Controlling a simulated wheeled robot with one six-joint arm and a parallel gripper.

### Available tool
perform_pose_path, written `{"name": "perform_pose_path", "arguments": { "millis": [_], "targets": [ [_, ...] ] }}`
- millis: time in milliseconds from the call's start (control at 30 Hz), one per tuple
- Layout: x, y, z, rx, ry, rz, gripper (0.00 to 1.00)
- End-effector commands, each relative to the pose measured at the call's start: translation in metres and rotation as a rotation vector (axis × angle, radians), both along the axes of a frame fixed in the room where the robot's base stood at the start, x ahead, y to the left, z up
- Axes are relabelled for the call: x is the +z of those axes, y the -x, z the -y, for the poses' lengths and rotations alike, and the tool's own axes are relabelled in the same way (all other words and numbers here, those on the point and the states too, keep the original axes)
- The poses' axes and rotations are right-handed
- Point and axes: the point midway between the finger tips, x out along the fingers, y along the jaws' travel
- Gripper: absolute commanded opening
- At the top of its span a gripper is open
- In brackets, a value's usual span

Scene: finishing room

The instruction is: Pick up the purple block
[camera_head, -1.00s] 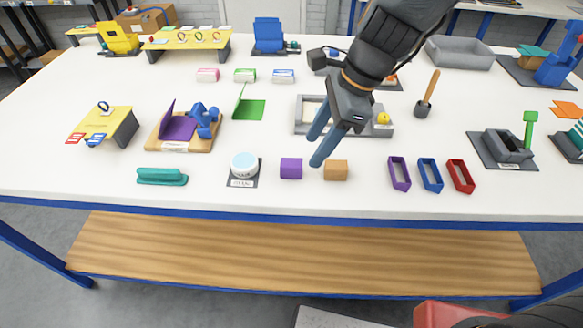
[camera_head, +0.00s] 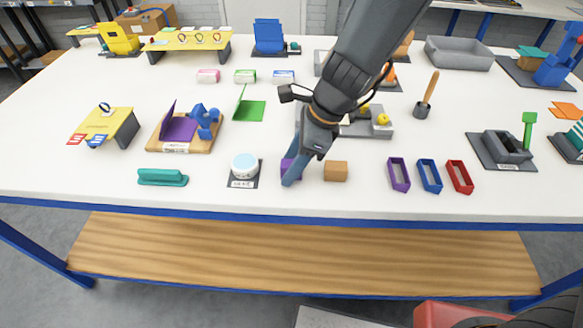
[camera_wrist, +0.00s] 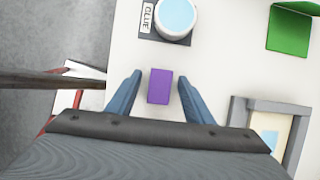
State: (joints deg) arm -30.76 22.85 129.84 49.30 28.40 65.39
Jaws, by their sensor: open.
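The purple block (camera_wrist: 160,87) lies on the white table. In the wrist view it sits between the two blue fingers of my gripper (camera_wrist: 156,95), with a gap on each side. My gripper is open. In the head view my gripper (camera_head: 293,173) is down at the block, and a finger hides most of it. A bit of the purple block (camera_head: 285,164) shows beside the finger. I cannot tell the exact height of the fingertips above the table.
An orange-brown block (camera_head: 336,171) stands close to the right of my gripper. A glue pot (camera_head: 244,165) on a dark base is to the left. A grey tray (camera_head: 378,130) lies behind my gripper. Purple, blue and red frames (camera_head: 430,176) are further right. The table's front edge (camera_head: 270,214) is near.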

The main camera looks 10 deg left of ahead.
Motion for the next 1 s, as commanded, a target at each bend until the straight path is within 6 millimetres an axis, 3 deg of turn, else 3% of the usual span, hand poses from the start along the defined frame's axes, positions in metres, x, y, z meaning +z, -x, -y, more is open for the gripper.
{"name": "perform_pose_path", "arguments": {
  "millis": [167, 433, 800, 1000],
  "targets": [
    [0.0, 0.0, 0.0, 0.0, 0.0, 0.0, 0.47],
    [0.0, 0.0, 0.0, 0.001, 0.0, 0.0, 0.05],
    [0.002, 0.0, 0.0, 0.002, 0.0, 0.001, 0.04],
    [0.027, -0.001, 0.0, 0.002, -0.003, 0.005, 0.04]
  ]
}}
